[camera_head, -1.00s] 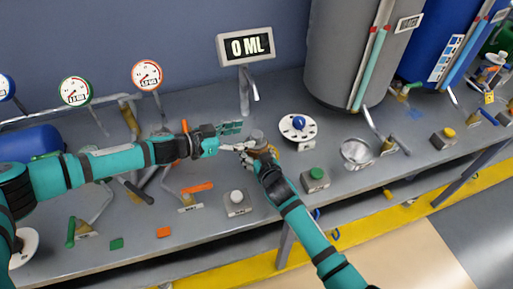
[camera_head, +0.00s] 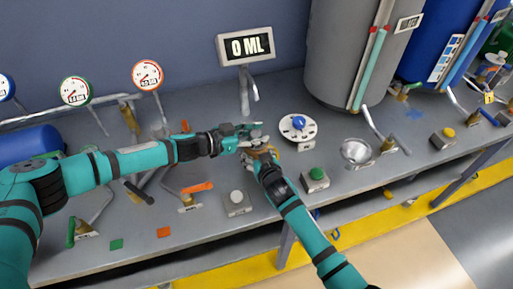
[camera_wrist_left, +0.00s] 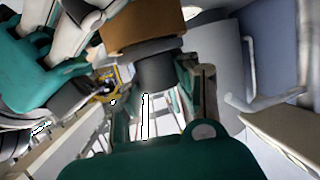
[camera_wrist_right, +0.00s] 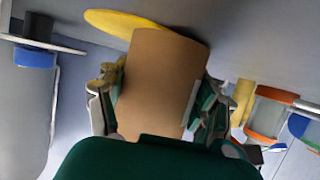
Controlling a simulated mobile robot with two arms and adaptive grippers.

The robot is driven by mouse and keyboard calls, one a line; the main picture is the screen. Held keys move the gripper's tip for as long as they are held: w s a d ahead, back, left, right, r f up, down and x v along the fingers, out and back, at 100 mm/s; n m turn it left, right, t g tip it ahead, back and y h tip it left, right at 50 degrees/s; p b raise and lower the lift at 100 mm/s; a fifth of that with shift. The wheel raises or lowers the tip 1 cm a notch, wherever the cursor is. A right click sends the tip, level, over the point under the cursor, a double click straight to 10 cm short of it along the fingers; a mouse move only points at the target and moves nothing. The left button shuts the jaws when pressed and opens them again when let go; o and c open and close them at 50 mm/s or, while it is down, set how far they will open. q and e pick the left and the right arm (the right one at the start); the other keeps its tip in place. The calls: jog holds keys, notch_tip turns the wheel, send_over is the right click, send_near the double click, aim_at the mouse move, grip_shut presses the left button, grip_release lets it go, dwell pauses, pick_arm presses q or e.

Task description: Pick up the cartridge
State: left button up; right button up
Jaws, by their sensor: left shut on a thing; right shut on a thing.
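The cartridge looks like a brown cylinder (camera_wrist_right: 160,80) with a dark grey end (camera_wrist_left: 158,68). My right gripper (camera_head: 262,153) is shut around the brown body, with one finger on each side in the right wrist view. My left gripper (camera_head: 252,132) is shut on the dark grey end, which sits between its fingers in the left wrist view. In the head view the two grippers meet and hide most of the cartridge. A yellow round edge (camera_wrist_right: 110,20) shows behind the brown body. I cannot tell whether the cartridge touches the bench.
A white dial with a blue knob (camera_head: 298,125) stands just right of the grippers. A display reading 0 ML (camera_head: 246,46) with a spout stands behind.

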pick_arm(q)
jog(key=shift+f, duration=0.15)
grip_shut()
notch_tip(320, 180, up, 10)
jog(key=shift+r, duration=0.1)
dwell(0.3)
pick_arm(e)
jog(key=o, duration=1.3)
jog(key=shift+s, duration=0.1)
